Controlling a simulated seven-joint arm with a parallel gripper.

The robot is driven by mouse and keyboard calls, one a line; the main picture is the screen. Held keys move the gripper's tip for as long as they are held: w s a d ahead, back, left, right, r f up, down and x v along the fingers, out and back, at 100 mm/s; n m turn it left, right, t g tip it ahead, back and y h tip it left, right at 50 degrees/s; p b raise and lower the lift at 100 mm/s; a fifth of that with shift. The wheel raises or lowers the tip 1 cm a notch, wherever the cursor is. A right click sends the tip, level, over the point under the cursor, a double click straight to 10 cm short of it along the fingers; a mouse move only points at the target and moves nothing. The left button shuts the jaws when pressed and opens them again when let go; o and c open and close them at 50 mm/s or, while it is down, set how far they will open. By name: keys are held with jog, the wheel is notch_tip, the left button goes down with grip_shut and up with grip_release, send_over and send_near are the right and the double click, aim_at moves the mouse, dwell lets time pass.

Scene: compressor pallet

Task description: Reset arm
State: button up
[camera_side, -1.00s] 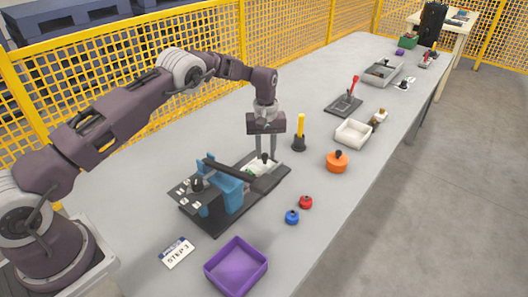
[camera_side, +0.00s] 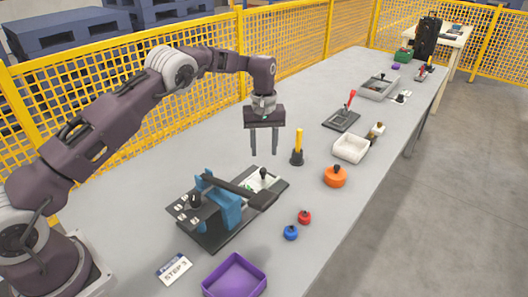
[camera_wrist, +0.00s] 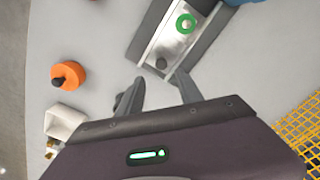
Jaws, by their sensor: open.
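My gripper (camera_side: 264,154) is raised above the table, behind the black and blue fixture (camera_side: 222,207). Its two fingers point down, stand apart and hold nothing. In the wrist view my gripper (camera_wrist: 157,88) shows its open fingers over bare table beside the end of the fixture. The fixture has a blue upright part, a dark bar lying across it and a pale plate (camera_side: 258,182) with a dark knob. In the wrist view a green ring (camera_wrist: 186,23) lies on the fixture's light metal strip (camera_wrist: 172,40).
A yellow-handled tool (camera_side: 298,146) stands upright right of my gripper. An orange knobbed weight (camera_side: 335,177), a white tray (camera_side: 351,148), red (camera_side: 304,217) and blue (camera_side: 291,232) knobs and a purple tray (camera_side: 234,277) stand along the front. Yellow mesh fence (camera_side: 315,50) runs behind the table.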

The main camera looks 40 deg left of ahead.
jog(key=s+d+r+m+t, duration=0.1)
jog(key=s+r+m, duration=0.1)
jog(key=s+r, duration=0.7)
jog(key=s+d+r+m+t, duration=0.15)
jog(key=s+r, duration=0.35)
jog(key=r, duration=0.9)
jog(key=s+d+r+m+t, duration=0.15)
jog(key=s+r, duration=0.25)
jog(key=s, duration=0.8)
jog(key=s+f+m+t, duration=0.1)
jog(key=s+f+m, duration=0.3)
jog(key=s, duration=1.1)
jog(key=shift+s+d+f+t, duration=0.15)
jog(key=shift+d+f+t, duration=0.15)
jog(key=shift+f, duration=0.3)
jog(key=shift+o, duration=0.3)
